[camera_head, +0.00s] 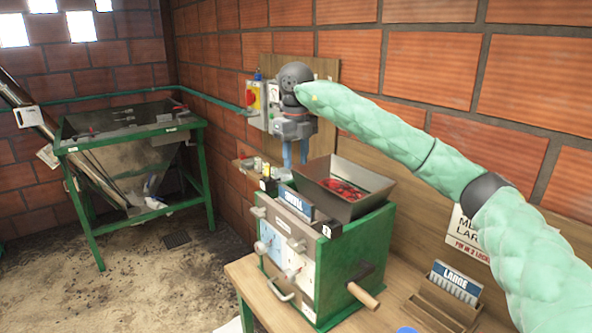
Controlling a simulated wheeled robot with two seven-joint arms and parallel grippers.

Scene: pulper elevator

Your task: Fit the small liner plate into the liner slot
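A plate with a blue lettered band (295,203) stands at the upper front edge of the green pulper (335,258); its lettering is too small to read surely, and I cannot tell how deep it sits. A similar plate marked "LARGE" (455,283) stands in a wooden rack at the lower right. My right gripper (295,160) points down behind and above the pulper, beside the hopper. Its two blue fingers look apart, with nothing seen between them. The fingertips are partly hidden by things below. My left gripper is out of view.
A metal hopper (345,188) with red fruit tops the pulper. A green-framed bin (130,150) stands at left. The wooden bench (245,272) carries the pulper.

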